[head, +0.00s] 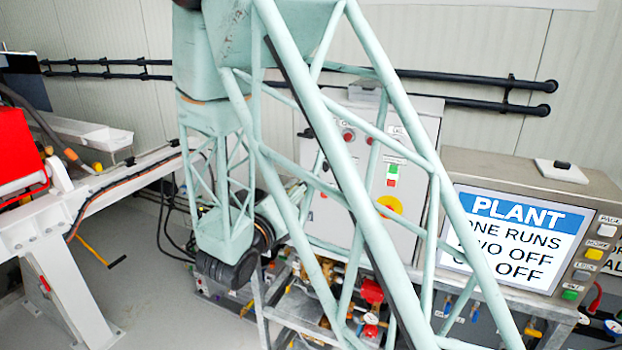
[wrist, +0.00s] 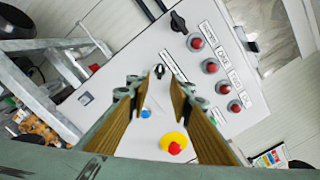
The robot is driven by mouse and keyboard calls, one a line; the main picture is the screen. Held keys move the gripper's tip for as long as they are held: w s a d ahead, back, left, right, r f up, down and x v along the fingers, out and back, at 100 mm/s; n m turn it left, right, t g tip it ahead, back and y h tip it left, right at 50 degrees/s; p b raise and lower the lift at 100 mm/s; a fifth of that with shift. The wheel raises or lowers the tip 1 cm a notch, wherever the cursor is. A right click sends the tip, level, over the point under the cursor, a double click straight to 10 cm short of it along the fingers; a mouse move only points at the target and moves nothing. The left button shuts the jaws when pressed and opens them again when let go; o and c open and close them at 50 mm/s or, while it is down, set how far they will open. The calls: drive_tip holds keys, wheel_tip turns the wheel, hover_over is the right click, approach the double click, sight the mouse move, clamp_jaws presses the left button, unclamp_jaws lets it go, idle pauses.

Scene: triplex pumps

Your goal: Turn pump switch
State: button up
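A light grey control panel (wrist: 130,55) fills much of the wrist view. A black rotary switch (wrist: 158,71) on it lies between and just beyond my fingertips, apart from them as far as I can tell. A second black rotary switch (wrist: 178,22) sits higher up. Which one is the pump switch I cannot read. My gripper (wrist: 157,88) is open and empty, with its two tan-padded fingers pointing at the panel. In the head view the grey control cabinet (head: 405,232) stands behind my lattice arm, which hides part of its face; my gripper's fingers are not clear there.
Several red buttons (wrist: 211,66) with labels sit right of the fingers. A blue button (wrist: 145,113) and a red-on-yellow emergency stop (wrist: 174,148) lie below the switch. A PLANT sign (head: 515,235) stands right of the cabinet. A white steel beam (head: 110,180) is at left.

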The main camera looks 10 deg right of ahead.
drive_tip(key=shift+v, duration=1.2)
